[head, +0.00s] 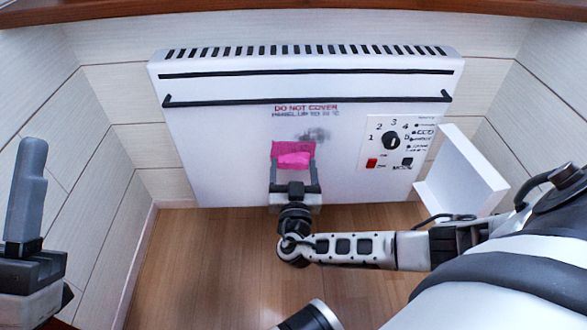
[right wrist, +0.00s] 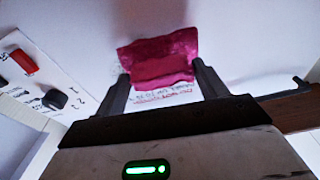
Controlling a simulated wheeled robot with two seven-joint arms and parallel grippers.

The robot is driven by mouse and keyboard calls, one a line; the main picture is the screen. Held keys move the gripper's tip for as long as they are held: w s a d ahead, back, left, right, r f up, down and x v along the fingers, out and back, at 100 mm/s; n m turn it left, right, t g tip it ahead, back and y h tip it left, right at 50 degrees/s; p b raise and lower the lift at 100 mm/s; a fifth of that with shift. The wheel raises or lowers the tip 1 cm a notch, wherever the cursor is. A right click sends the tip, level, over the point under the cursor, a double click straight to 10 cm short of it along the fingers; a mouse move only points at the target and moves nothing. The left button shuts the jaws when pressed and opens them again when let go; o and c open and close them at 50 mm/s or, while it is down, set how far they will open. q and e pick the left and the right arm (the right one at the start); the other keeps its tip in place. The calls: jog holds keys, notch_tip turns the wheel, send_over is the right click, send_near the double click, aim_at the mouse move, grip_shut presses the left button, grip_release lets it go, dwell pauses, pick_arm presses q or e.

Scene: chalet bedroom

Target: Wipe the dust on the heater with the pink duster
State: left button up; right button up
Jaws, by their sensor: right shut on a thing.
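The heater (head: 220,150) is a wide white panel on the back wall with a row of dark vents along its top. The pink duster (head: 293,154) is held in my right gripper (head: 294,172), in front of the lower middle of the panel. It also shows in the right wrist view (right wrist: 158,60), between the two fingers. Whether it touches the panel is hard to tell. A grey dust smudge (head: 318,134) shows on the panel just above and right of the duster, below the printed warning. My left gripper (head: 30,195) is at the left edge, away from the heater; its opening does not show clearly.
A control plate (head: 390,145) with a black dial and red switch is on the heater's right side. A white box-like part (head: 460,170) sticks out at its lower right. Side walls close in left and right. The wood floor (head: 200,260) below is clear.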

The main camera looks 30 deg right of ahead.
jog(key=shift+x, duration=0.9)
jog(key=shift+f, duration=0.15)
